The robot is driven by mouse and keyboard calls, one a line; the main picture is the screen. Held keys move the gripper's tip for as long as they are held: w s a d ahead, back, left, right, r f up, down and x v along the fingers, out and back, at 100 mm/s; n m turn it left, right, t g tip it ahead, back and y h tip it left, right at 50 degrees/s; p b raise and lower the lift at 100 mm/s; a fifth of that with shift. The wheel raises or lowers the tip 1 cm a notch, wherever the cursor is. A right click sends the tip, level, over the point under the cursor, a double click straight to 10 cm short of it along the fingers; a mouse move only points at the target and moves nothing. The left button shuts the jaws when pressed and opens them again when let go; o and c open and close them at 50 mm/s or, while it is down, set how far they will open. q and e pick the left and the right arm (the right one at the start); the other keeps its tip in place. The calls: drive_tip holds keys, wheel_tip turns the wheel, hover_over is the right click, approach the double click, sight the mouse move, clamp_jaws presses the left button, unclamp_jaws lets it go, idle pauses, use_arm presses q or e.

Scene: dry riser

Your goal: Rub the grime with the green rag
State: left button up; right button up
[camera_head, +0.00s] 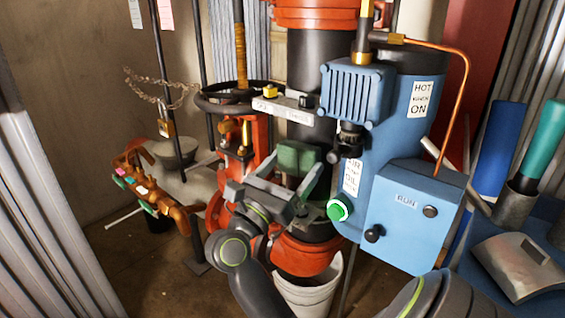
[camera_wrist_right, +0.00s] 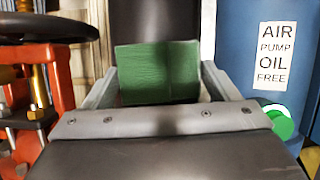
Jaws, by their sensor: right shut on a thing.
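The green rag (camera_head: 299,157) is a folded block held between the fingers of my right gripper (camera_head: 285,180), in front of the dark vertical pipe (camera_head: 308,62). In the right wrist view the rag (camera_wrist_right: 158,72) sits between both grey fingers, with its front face showing. The dark pipe (camera_wrist_right: 152,20) stands behind it. I cannot tell whether the rag touches the pipe. I cannot make out the grime; the rag and gripper cover part of the pipe. My left gripper is not in view.
A blue pump (camera_head: 395,130) with a control box (camera_head: 410,225) stands close on the right. A red valve with a dark handwheel (camera_head: 207,103) is on the left. A white bucket (camera_head: 308,295) sits below. A chain with a padlock (camera_head: 166,124) hangs at back left.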

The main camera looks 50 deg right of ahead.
drive_tip(key=shift+s, duration=0.4)
drive_tip(key=shift+w+a+b, duration=0.2)
drive_tip(key=shift+w+b, duration=0.15)
drive_tip(key=shift+w, duration=1.7)
drive_tip(key=b, duration=0.3)
approach(282, 158)
drive_tip(key=shift+w+d+r, duration=0.1)
drive_tip(key=shift+d+r, duration=0.4)
drive_tip(key=shift+r, duration=0.35)
drive_tip(key=shift+w+d+r, duration=0.15)
drive_tip(key=shift+d+r, duration=0.3)
drive_tip(key=shift+r, duration=0.35)
drive_tip(key=shift+s+a+b, duration=0.1)
drive_tip(key=shift+a+b, duration=0.85)
drive_tip(key=shift+a, duration=0.6)
